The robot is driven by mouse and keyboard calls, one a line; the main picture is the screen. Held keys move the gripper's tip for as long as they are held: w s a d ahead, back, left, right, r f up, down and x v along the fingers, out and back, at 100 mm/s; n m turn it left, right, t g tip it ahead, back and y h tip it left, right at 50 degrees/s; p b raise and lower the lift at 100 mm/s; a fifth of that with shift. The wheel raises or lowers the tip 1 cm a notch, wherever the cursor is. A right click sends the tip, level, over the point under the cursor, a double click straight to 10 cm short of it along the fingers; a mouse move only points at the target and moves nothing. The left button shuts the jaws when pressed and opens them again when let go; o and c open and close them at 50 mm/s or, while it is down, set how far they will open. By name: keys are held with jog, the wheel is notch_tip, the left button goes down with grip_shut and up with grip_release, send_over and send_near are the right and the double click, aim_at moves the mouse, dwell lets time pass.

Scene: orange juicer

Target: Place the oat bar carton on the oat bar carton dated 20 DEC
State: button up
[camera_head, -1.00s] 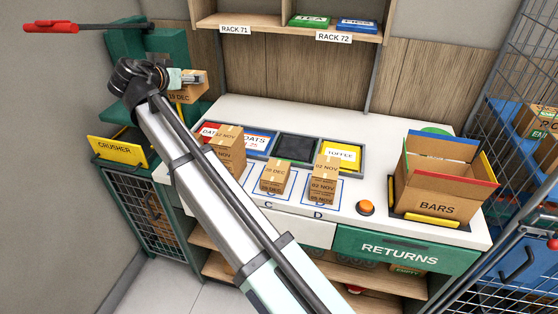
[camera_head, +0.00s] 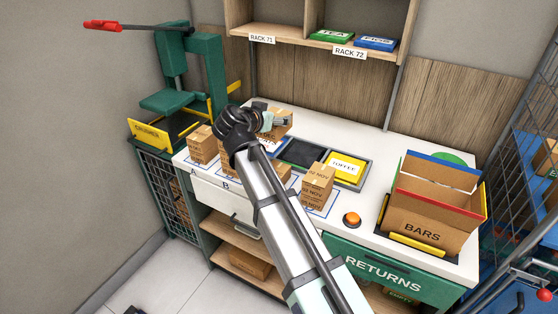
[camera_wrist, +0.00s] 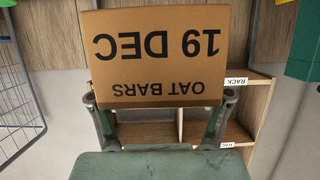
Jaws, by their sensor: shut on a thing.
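My gripper (camera_head: 268,121) is shut on a brown carton (camera_head: 284,124) above the back of the white counter. In the wrist view the held carton (camera_wrist: 170,58) reads "19 DEC" and "OAT BARS", upside down, between the two fingers (camera_wrist: 160,118). The carton at mark C (camera_head: 284,171) is mostly hidden by my arm; it reads 20 DEC in the earlier head view. The held carton is apart from it, higher and farther back.
A carton (camera_head: 201,147) stands at A and a stack marked NOV (camera_head: 318,181) at D. My arm hides much of B. Toffee bin (camera_head: 346,166), orange button (camera_head: 352,219) and BARS box (camera_head: 428,211) lie right. The green crusher (camera_head: 170,102) stands left.

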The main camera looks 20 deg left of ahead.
notch_tip(320, 180, down, 15)
jog(key=p, duration=0.4)
jog(key=shift+f, duration=0.45)
jog(key=shift+f, duration=0.2)
jog(key=o, duration=1.2)
jog(key=shift+o, duration=0.2)
jog(key=shift+r, duration=0.15)
jog(key=shift+r, duration=0.2)
jog(key=b+v, duration=0.4)
jog(key=v, duration=0.8)
jog(key=shift+b, duration=0.4)
jog(key=shift+d+f, duration=0.1)
jog(key=shift+f, duration=0.05)
